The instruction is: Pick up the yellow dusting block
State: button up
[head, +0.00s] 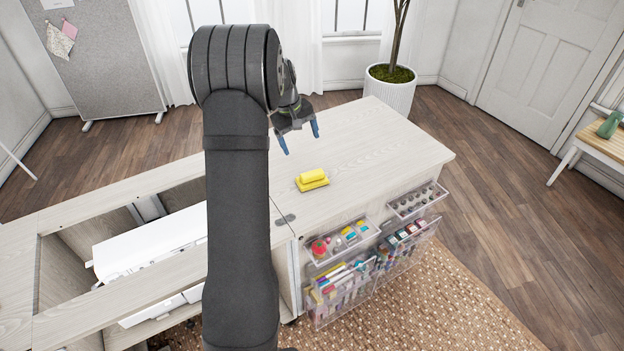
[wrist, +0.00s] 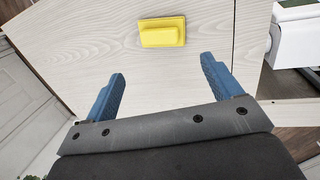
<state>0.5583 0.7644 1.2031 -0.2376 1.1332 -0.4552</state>
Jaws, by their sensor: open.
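The yellow dusting block (head: 312,180) lies flat on the pale wooden cabinet top (head: 373,148), near the hinge line. It has a wide base with a narrower raised grip on top. My gripper (head: 300,143) is above the cabinet top, behind the block and apart from it, with its blue fingers spread and nothing between them. In the wrist view, the block (wrist: 162,32) sits ahead of the fingertips of my gripper (wrist: 163,67), roughly centred between them. It is fully visible there, and nothing touches it.
Clear bins (head: 370,258) with sewing supplies hang on the cabinet's front side. Left of the hinge is an open well with a white sewing machine (head: 150,245). A potted plant (head: 389,92) stands behind the cabinet. The cabinet top around the block is clear.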

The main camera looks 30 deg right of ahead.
jog(key=a+n, duration=0.2)
jog(key=n, duration=0.6)
jog(key=n+h, duration=0.2)
jog(key=n, duration=0.6)
send_near(310, 174)
jog(key=x, duration=0.5)
jog(key=shift+a+f, duration=0.25)
jog(key=shift+f, duration=0.25)
jog(key=x, duration=0.5)
jog(key=shift+w+d, duration=0.1)
jog(key=shift+d, duration=0.25)
jog(key=c, duration=1.1)
jog(key=shift+r, duration=0.15)
